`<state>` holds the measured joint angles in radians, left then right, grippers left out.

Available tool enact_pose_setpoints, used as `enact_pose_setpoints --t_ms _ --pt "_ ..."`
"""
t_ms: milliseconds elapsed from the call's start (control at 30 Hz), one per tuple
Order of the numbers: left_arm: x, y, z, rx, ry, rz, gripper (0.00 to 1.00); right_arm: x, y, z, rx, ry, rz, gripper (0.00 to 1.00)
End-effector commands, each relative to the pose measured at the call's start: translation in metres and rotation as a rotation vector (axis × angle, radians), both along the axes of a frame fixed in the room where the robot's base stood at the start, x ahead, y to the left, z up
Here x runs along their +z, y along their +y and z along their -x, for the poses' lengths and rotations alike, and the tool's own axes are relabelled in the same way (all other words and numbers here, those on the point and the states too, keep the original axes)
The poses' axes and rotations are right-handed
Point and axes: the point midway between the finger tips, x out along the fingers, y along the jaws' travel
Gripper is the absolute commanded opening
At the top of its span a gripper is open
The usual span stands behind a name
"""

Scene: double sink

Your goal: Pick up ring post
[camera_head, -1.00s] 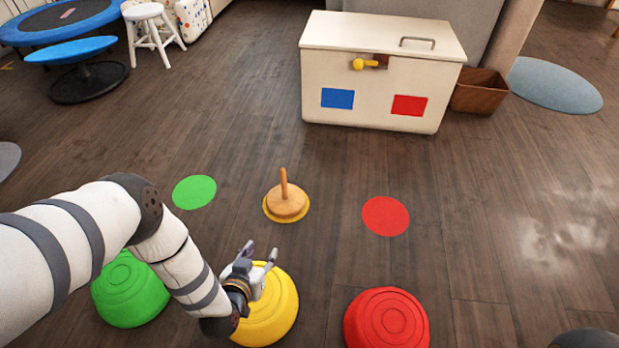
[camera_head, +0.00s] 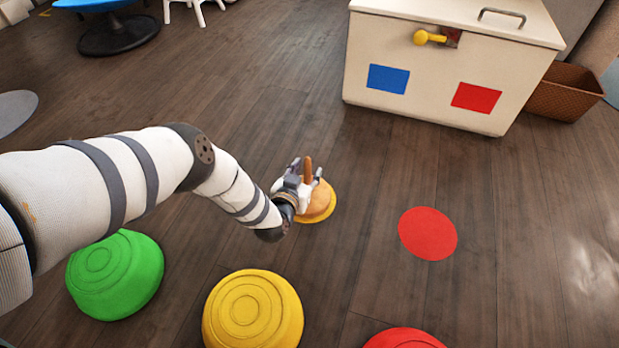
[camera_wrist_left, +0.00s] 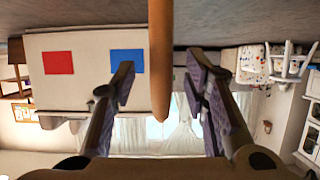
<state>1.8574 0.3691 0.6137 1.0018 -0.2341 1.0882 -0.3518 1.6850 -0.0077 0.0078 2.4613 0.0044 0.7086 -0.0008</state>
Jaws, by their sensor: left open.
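The ring post (camera_head: 308,169) is a wooden peg on a round wooden base, standing upright on a yellow floor disc (camera_head: 328,214). My left gripper (camera_head: 305,175) is at the peg, with its fingers on either side of the peg's upper part. In the left wrist view the peg (camera_wrist_left: 161,60) hangs between the two open fingers, with a gap on both sides. The gripper hides part of the base in the head view. My right gripper is not in view.
Green (camera_head: 114,275), yellow (camera_head: 252,310) and red (camera_head: 405,339) domes stand on the near floor. A flat red disc (camera_head: 427,234) lies right of the post. A white chest (camera_head: 440,75) stands behind, with a brown basket (camera_head: 563,94) beside it.

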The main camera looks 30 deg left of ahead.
Motion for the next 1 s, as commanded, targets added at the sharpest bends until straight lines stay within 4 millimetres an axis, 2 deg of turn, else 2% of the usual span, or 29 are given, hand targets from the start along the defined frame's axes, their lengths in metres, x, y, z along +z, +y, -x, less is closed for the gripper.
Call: enact_pose_setpoints --t_ms 100,333,500,533,1000 --pt "-0.0051 0.0043 -0.0139 0.001 -0.003 -0.001 0.41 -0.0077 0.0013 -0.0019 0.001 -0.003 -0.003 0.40" --pt "-0.0047 0.0049 -0.0151 0.001 -0.001 -0.001 0.41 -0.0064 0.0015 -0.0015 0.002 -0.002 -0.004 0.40" --pt "-0.0048 0.0049 -0.0149 0.001 -0.001 -0.001 0.02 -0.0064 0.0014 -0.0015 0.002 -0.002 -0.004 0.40" --pt "-0.0048 0.0050 -0.0148 0.001 -0.001 -0.001 0.00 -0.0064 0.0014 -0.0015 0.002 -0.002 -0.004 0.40" --pt "-0.0014 0.0051 -0.0155 0.001 -0.003 0.000 0.00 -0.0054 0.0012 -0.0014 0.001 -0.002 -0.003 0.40"
